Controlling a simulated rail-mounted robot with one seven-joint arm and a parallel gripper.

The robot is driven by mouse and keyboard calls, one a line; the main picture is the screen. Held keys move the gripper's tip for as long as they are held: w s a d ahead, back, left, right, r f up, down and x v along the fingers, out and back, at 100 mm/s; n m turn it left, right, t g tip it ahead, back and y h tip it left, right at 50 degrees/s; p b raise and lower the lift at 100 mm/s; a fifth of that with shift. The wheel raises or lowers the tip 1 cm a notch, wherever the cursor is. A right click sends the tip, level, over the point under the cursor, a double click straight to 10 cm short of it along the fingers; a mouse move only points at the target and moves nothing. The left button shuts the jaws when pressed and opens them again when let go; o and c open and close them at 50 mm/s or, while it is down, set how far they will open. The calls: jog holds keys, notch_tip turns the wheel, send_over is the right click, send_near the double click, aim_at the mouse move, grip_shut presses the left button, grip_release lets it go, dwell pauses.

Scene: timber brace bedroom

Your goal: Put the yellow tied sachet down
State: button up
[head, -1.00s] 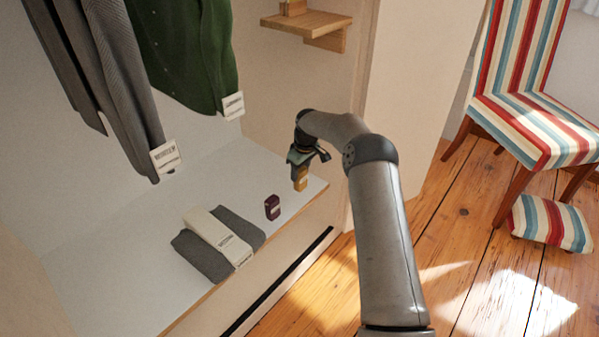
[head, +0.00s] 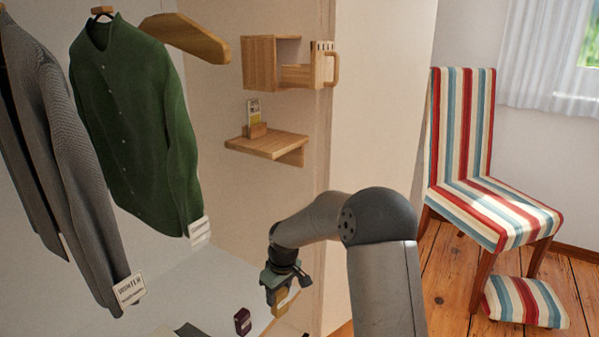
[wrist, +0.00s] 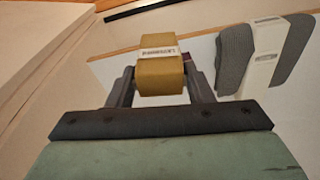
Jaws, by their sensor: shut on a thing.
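My gripper (head: 282,288) is shut on the yellow sachet (head: 279,303), over the wardrobe floor near its right end. In the wrist view the yellow sachet (wrist: 160,77) sits between the two fingers, with a pale printed label across it. I cannot tell whether its underside touches the board below. A dark maroon sachet (head: 242,321) stands on the wardrobe floor, left of my gripper and apart from it. It is mostly hidden behind the yellow sachet and finger in the wrist view.
A small wooden shelf (head: 265,145) with a card in a holder (head: 255,118) is on the wall above my gripper. Wooden cubbies (head: 262,62) are higher. A green cardigan (head: 135,130) and grey garment (head: 65,160) hang left. A folded grey textile (wrist: 236,50) lies on the wardrobe floor.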

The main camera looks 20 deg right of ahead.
jog(key=s+r+m, duration=0.2)
jog(key=s, duration=0.1)
jog(key=s+r, duration=0.1)
jog(key=shift+s+r+m+p, duration=0.25)
jog(key=shift+s+m+p, duration=0.05)
jog(key=shift+s+m, duration=0.1)
notch_tip(320, 180, up, 65)
jog(key=p, duration=4.3)
send_over(314, 64)
jog(key=w, duration=0.6)
jog(key=shift+w+f, duration=0.15)
jog(key=shift+f, duration=2.65)
jog(key=shift+w+f, duration=0.1)
jog(key=shift+f, duration=0.15)
jog(key=shift+d+f, duration=0.1)
jog(key=shift+f, duration=0.1)
jog(key=shift+f, duration=0.1)
